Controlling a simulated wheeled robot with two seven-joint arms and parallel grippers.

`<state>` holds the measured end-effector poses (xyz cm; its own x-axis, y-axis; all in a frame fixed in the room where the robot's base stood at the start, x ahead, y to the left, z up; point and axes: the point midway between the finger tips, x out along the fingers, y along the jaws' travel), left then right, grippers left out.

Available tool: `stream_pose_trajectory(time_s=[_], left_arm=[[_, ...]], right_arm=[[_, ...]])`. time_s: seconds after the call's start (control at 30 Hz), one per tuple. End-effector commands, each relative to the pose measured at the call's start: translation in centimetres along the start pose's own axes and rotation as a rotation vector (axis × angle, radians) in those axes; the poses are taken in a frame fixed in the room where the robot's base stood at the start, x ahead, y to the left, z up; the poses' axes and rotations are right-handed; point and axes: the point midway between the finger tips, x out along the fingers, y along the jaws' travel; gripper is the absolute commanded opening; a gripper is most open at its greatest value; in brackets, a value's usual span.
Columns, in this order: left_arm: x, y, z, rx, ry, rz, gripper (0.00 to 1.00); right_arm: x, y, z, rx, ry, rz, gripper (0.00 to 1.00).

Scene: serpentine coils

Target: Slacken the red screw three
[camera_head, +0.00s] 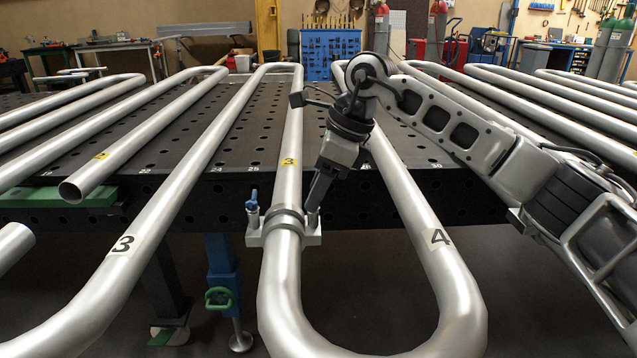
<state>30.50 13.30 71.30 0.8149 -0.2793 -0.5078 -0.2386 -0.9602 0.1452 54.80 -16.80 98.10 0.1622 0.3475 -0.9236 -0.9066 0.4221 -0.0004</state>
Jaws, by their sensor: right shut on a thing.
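A grey clamp (284,222) sits around the silver pipe (289,180) just in front of the table edge. A blue screw (252,201) stands upright on the clamp's left side. My right gripper (314,203) points down at the clamp's right side, its jaws shut on what appears to be the screw there. The jaws hide that screw, and no red shows on it. A small yellow tag with a 3 is on the pipe above the clamp. My left gripper is not in view.
Silver serpentine pipes, some marked 3 (122,245) and 4 (437,237), run over the dark perforated table (232,152). An open pipe end (70,191) lies at left above a green block (60,198). A blue table leg (222,266) stands below.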

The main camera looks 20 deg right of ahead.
Motion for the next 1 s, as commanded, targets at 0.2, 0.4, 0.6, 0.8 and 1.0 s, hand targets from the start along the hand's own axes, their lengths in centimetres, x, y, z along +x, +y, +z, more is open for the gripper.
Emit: stream_pose_trajectory(time_s=[0.2, 0.4, 0.6, 0.8, 1.0], left_arm=[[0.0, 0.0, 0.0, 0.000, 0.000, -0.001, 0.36], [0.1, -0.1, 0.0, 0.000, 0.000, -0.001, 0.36], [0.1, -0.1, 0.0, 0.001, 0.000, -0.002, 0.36], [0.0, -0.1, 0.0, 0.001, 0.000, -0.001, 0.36], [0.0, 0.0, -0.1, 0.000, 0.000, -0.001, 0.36]], right_arm=[[0.1, 0.0, 0.0, -0.001, 0.000, 0.000, 0.22], [0.1, 0.0, 0.0, 0.000, 0.000, 0.000, 0.67], [0.0, 0.0, 0.0, 0.001, 0.001, 0.000, 0.67], [-1.4, -0.1, 0.0, 0.001, -0.001, -0.003, 0.67], [-5.8, -0.1, 0.1, 0.002, -0.003, -0.006, 0.67]])
